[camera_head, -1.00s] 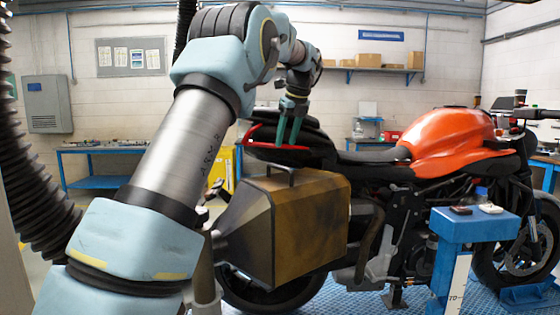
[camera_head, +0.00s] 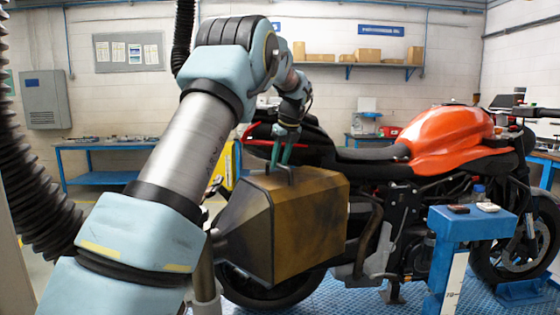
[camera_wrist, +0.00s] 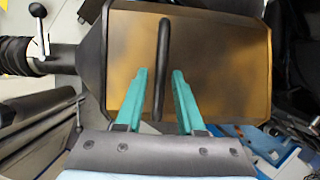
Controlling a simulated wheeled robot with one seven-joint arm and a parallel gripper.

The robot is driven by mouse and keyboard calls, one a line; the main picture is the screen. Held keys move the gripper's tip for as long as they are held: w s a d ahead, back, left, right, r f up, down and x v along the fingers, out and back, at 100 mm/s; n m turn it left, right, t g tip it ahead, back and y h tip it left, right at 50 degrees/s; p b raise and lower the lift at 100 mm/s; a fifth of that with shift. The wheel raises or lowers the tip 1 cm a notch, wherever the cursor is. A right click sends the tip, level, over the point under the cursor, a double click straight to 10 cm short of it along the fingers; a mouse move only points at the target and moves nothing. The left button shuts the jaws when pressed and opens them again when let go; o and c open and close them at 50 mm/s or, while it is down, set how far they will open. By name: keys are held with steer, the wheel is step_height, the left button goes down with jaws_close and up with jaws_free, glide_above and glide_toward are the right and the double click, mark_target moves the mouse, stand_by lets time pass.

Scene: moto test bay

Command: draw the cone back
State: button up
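The cone (camera_head: 310,222) is a brown-gold, dark-stained boxy funnel on a stand beside the motorcycle's rear. Its tapered end points left. A dark bar handle (camera_head: 278,168) runs along its top. My gripper (camera_head: 282,158) is at the handle from above. Its green fingers (camera_wrist: 163,76) are open, one on each side of the handle, with a gap visible on both sides.
The orange motorcycle (camera_head: 445,135) stands close behind and right of the cone. A blue stand (camera_head: 470,225) with small items is at the right. Blue benches (camera_head: 100,146) line the back wall.

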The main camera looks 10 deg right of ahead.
jaws_close()
stand_by(1.1)
